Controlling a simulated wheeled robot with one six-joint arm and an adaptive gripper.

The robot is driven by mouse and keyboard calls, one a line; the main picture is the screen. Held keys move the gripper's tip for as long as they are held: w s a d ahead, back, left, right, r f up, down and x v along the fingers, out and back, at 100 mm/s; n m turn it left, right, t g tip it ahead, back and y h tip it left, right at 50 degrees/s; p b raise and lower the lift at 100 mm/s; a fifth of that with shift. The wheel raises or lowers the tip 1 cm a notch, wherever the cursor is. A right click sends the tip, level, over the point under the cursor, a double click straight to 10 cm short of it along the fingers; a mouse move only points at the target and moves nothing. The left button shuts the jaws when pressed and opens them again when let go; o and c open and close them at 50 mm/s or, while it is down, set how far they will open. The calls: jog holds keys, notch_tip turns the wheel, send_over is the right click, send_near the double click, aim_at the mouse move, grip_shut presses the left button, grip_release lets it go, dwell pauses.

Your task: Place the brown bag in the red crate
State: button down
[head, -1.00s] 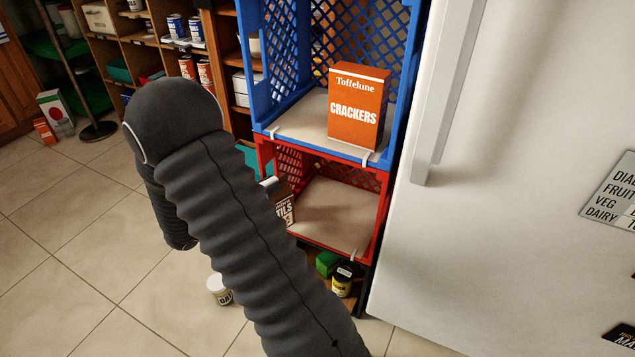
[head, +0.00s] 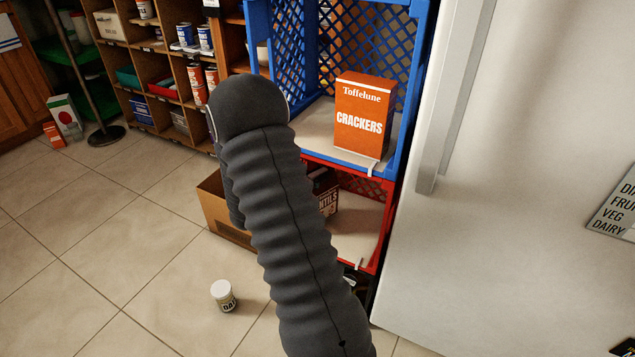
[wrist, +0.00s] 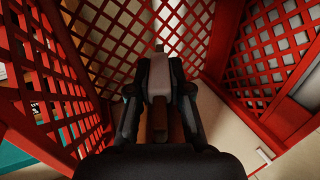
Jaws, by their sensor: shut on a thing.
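The brown bag (head: 328,200) shows partly past my arm in the head view, with white lettering ending in "NTILS". It is at the left part of the red crate (head: 375,243), and my arm hides the rest. In the wrist view my gripper (wrist: 158,78) is inside the red crate (wrist: 75,60), with lattice walls on both sides and ahead. Its fingers are closed on the brown bag, of which only a narrow brown strip (wrist: 176,130) shows beneath them. I cannot tell whether the bag touches the crate floor.
A blue crate (head: 402,150) sits on top of the red crate and holds an orange cracker box (head: 362,118). A white fridge (head: 510,180) stands close on the right. A cardboard box (head: 212,205) and a white jar (head: 223,295) are on the floor at left.

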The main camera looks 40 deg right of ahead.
jog(key=shift+f, duration=0.9)
jog(key=shift+f, duration=0.15)
jog(key=c, duration=1.1)
grip_release()
